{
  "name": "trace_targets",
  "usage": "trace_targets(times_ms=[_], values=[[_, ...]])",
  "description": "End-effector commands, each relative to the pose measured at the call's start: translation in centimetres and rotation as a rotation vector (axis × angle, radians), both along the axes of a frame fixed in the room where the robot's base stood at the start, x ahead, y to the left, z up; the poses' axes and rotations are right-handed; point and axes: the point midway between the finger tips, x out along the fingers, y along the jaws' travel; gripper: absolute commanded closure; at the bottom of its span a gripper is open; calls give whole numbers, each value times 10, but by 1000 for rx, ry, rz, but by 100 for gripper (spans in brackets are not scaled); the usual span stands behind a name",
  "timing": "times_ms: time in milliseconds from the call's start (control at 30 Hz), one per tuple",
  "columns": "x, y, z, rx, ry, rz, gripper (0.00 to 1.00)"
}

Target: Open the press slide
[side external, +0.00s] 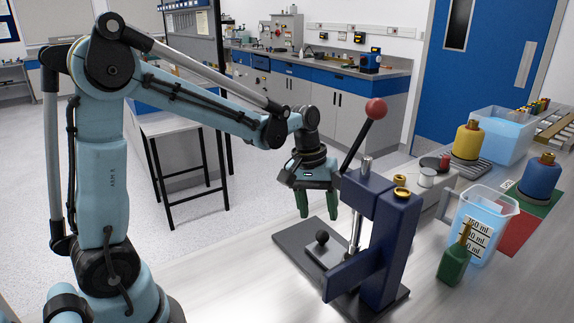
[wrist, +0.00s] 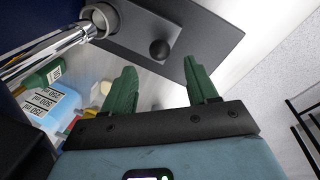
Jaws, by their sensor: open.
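The press (side external: 385,235) is a dark blue column on a dark base plate (side external: 296,240), with a raised lever ending in a red ball (side external: 376,108). Its slide is a pale grey plate (side external: 340,252) with a black ball knob (side external: 322,236), in front of the column. The knob also shows in the wrist view (wrist: 159,50), beyond and roughly between the fingertips. My gripper (side external: 318,214) has green fingers pointing down, apart and empty, above the base plate and apart from the knob. In the wrist view the open fingers (wrist: 163,74) stand on either side of empty space.
A clear beaker (side external: 484,225) and a green bottle (side external: 454,262) stand right of the press. Yellow (side external: 467,140) and blue (side external: 539,178) containers and a clear blue tub (side external: 497,135) stand behind. The bench left of the base plate is clear.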

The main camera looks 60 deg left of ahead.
Motion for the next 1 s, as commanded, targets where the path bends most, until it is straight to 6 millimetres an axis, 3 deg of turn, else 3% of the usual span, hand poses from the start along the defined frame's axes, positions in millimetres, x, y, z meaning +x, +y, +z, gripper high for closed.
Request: trace_targets(times_ms=[200, 400, 800, 833, 1000], values=[[4, -6, -34, 0, 0, -1, 42], [6, -9, -53, 1, -1, -1, 42], [6, -10, -60, 1, -1, -1, 42], [6, -10, -60, 1, -1, -1, 43], [6, -10, -60, 1, -1, -1, 69]])
